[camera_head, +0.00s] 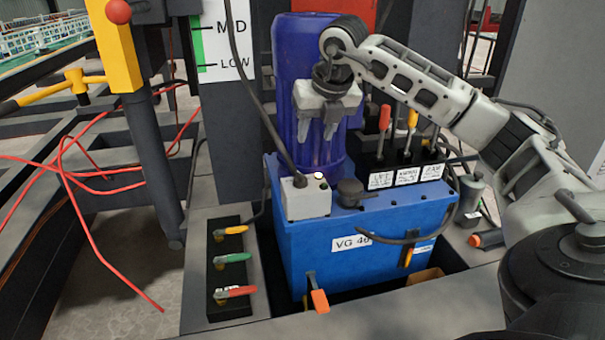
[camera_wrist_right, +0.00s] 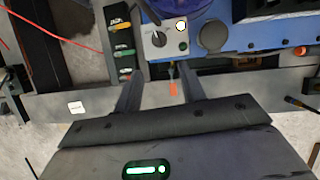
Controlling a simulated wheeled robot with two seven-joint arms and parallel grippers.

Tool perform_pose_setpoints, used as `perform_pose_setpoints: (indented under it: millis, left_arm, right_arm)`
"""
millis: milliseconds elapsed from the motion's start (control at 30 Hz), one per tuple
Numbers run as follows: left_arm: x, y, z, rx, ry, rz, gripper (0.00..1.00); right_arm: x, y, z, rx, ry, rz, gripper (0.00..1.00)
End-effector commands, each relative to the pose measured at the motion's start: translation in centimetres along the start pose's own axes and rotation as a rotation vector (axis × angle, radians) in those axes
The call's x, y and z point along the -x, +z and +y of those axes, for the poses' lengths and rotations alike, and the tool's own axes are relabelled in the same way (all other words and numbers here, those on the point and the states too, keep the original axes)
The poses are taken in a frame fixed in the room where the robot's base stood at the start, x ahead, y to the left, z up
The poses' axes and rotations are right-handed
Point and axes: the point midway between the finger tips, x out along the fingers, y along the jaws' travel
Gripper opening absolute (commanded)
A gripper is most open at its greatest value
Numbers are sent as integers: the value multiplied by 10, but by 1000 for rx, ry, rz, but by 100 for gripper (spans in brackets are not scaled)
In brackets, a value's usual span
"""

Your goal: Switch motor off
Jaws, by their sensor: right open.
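The blue motor (camera_head: 295,45) stands upright on a blue tank (camera_head: 310,245). A small grey switch box (camera_head: 305,203) sits on the tank's front left corner, at the motor's foot. My left gripper is not in view.
Levers with red, orange and yellow handles (camera_head: 410,120) stand right of the motor. Several coloured valve handles (camera_head: 232,258) lie left of the tank. A black cable (camera_head: 262,100) runs down to the switch box. A black cap (camera_head: 350,190) sits right of it.

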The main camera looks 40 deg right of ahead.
Motion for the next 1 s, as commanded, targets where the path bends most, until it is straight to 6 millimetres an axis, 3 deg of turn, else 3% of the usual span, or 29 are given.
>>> perform_pose_setpoints:
  millis: [600,800,1000]
  left_arm:
    - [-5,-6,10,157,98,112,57]
    - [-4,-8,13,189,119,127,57]
    - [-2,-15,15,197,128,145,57]
  right_arm:
    - [-128,-3,2,4,5,5,40]
    - [-148,-2,2,4,6,4,40]
    - [-151,-1,2,4,5,2,40]
